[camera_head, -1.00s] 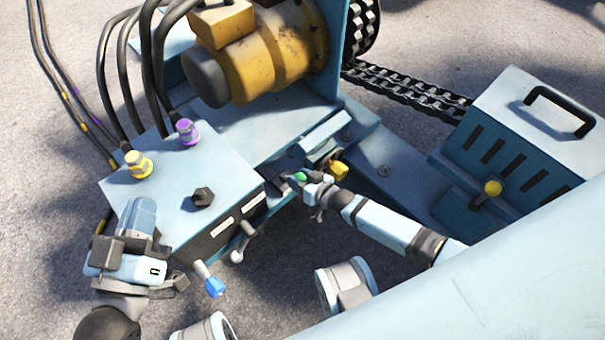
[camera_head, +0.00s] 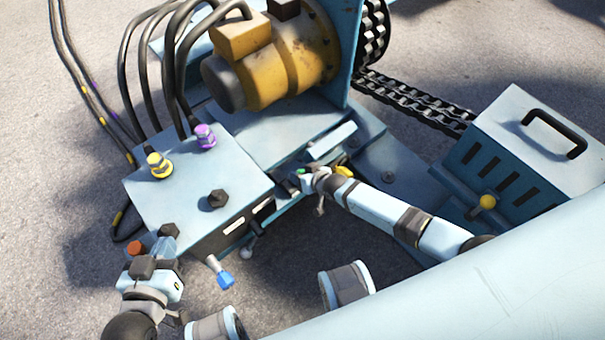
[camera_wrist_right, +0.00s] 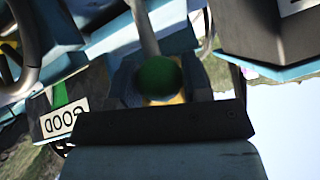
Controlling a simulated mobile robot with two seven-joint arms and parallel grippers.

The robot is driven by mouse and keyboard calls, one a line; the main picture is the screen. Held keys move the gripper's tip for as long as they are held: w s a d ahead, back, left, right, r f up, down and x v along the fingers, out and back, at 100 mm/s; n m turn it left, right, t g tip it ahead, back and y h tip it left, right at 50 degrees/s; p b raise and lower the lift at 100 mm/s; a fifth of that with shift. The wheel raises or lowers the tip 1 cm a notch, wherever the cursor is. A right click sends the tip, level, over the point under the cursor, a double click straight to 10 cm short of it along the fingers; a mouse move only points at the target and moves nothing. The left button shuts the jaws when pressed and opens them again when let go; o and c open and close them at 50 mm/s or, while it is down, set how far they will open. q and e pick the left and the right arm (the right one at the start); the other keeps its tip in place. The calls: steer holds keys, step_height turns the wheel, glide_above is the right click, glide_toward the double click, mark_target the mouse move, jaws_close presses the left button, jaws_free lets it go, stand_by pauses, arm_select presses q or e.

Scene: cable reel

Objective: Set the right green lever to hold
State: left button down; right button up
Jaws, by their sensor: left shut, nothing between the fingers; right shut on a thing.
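The green lever's round knob (camera_head: 301,171) shows at the right end of the control box in the head view. It also shows in the right wrist view (camera_wrist_right: 160,77), with a grey rod running up from it. My right gripper (camera_head: 306,178) is shut on this knob, one finger on each side. The fingers partly hide the knob, and the lever's pivot and any hold marking cannot be made out. My left gripper (camera_head: 166,238) is shut and empty, at the near left corner of the box, away from the green lever.
The blue control box (camera_head: 180,195) carries yellow (camera_head: 160,165) and purple (camera_head: 205,136) cable plugs. A blue-tipped lever (camera_head: 226,280) sticks out in front. A yellow knob (camera_head: 345,170) is just right of my right gripper. A label reading GOOD (camera_wrist_right: 65,118) shows upside down.

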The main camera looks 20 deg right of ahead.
steer(key=o, duration=1.3)
steer(key=shift+s+d+r, duration=0.1)
steer(key=shift+s+r, duration=0.05)
steer(key=shift+r, duration=0.05)
arm_select(q)
steer(key=p, duration=0.2)
steer(key=s+a+f+g+y+p, duration=0.1)
steer(key=p, duration=0.1)
steer(key=shift+a+f+p, duration=0.2)
steer(key=shift+a+p, duration=0.1)
steer(key=shift+p, duration=0.1)
arm_select(e)
steer(key=v, duration=1.3)
steer(key=shift+s+r, duration=0.1)
steer(key=shift+r, duration=0.05)
